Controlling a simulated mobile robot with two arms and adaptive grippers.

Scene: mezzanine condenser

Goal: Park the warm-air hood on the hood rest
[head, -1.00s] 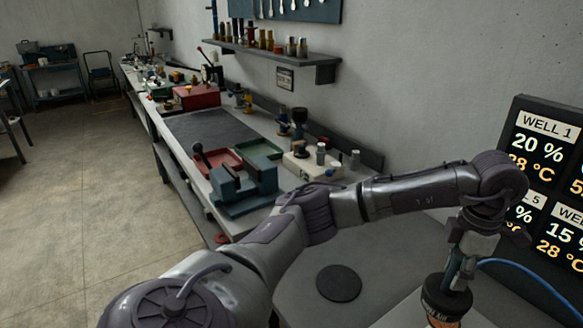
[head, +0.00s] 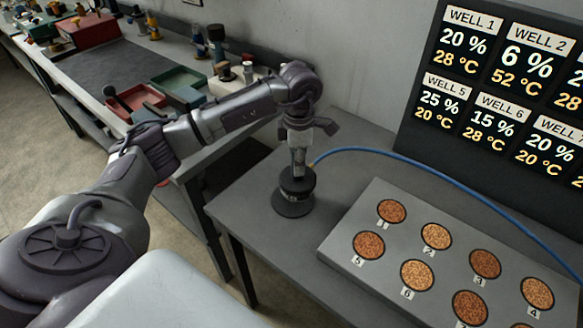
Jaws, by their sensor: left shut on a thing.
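The warm-air hood (head: 297,182) is a short black cylinder with a blue hose (head: 405,158) running from its top to the right. My left gripper (head: 299,165) points down and is shut on the upper part of the hood. The hood rest (head: 292,207) is a dark round disc on the grey table. The hood is right over the rest and covers most of it. I cannot tell whether its underside touches the rest or hangs slightly above. My right gripper is out of view.
A grey block (head: 360,228) with several numbered wells of brown grains lies to the right. A black display (head: 500,85) of well readings stands behind it. The blue hose arcs over the table. A cluttered workbench (head: 105,60) is at the left. Table surface left of the rest is clear.

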